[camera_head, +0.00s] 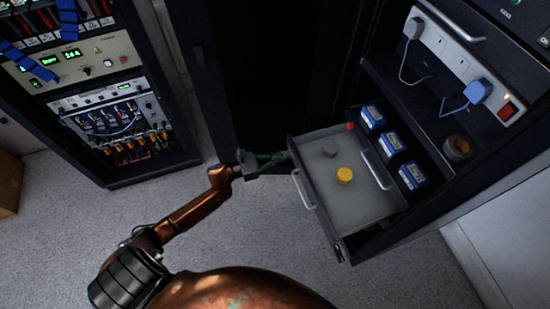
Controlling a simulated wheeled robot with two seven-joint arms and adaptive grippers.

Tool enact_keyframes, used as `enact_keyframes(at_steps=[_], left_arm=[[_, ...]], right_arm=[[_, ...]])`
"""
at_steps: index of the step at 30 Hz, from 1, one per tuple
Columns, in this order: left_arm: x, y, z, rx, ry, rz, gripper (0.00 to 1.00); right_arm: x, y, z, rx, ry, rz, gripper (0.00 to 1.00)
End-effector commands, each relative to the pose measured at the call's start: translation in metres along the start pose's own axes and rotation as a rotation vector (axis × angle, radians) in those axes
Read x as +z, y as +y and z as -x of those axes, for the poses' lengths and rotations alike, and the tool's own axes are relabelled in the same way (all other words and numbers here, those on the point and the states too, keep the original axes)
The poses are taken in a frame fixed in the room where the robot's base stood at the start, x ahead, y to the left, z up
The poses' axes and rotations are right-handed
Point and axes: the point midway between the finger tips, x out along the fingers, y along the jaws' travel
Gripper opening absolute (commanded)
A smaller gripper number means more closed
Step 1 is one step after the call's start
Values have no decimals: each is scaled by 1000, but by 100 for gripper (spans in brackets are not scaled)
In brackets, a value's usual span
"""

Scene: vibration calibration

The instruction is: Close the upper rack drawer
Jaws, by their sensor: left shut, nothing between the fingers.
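A grey rack drawer (365,205) stands pulled out of the dark rack on the right. Its front, with a pale bar handle (303,189), faces left. A yellow round piece (344,176), a grey round piece (330,151) and a small red piece (350,126) are in it. My left gripper (280,158) is shut and empty, close to the far front corner of the drawer. I cannot tell whether its tips touch the drawer. My right gripper is not in view.
A second pale handle (377,169) shows at the drawer's rack end. Several blue boxes (391,144), a brown roll (457,148) and a power strip (462,65) are in the right rack. An instrument rack (110,110) stands left. Grey floor (260,225) lies clear before the drawer.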

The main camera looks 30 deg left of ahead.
Motion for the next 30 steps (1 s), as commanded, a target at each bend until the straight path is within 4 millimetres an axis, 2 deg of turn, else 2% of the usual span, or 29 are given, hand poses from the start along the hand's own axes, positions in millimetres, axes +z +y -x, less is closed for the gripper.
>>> enact_keyframes(at_steps=[3,16,20,26,30], left_arm=[[0,1,-8,1,0,0,0],[0,0,-10,1,0,1,0],[-1,0,-16,0,-1,0,0],[-2,1,-44,1,-1,1,0],[-4,4,-71,11,-1,2,0]], right_arm=[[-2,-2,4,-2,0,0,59],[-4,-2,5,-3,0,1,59],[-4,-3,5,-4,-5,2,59],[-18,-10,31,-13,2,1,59],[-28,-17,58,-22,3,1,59]])
